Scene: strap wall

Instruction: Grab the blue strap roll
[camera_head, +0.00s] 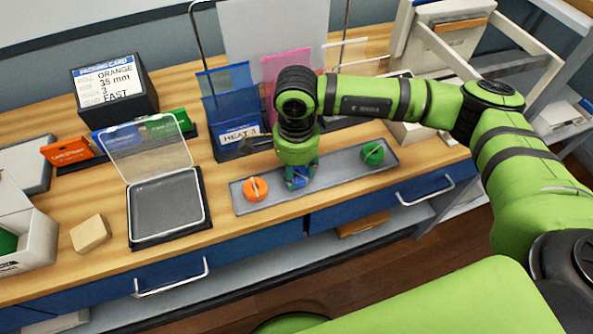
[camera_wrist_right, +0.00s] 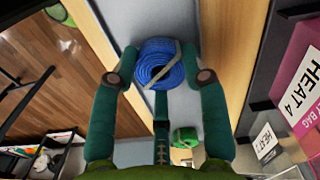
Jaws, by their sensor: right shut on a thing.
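The blue strap roll (camera_wrist_right: 158,64) lies in the grey tray (camera_head: 345,175) between an orange roll (camera_head: 256,189) and a green roll (camera_head: 373,153). My right gripper (camera_head: 298,177) reaches down over the blue roll and hides most of it in the head view; a bit of blue (camera_head: 301,181) shows between the fingers. In the right wrist view the two fingers of my right gripper (camera_wrist_right: 160,65) sit on either side of the blue roll, shut on it. The roll appears still at tray level. My left gripper is not in view.
A clear-lidded case (camera_head: 165,205) stands open left of the tray, with a wooden block (camera_head: 90,233) beside it. A packing card box (camera_head: 113,88) stands behind. A blue holder labelled HEAT (camera_head: 238,132) is close behind the tray. Drawer handles line the front edge.

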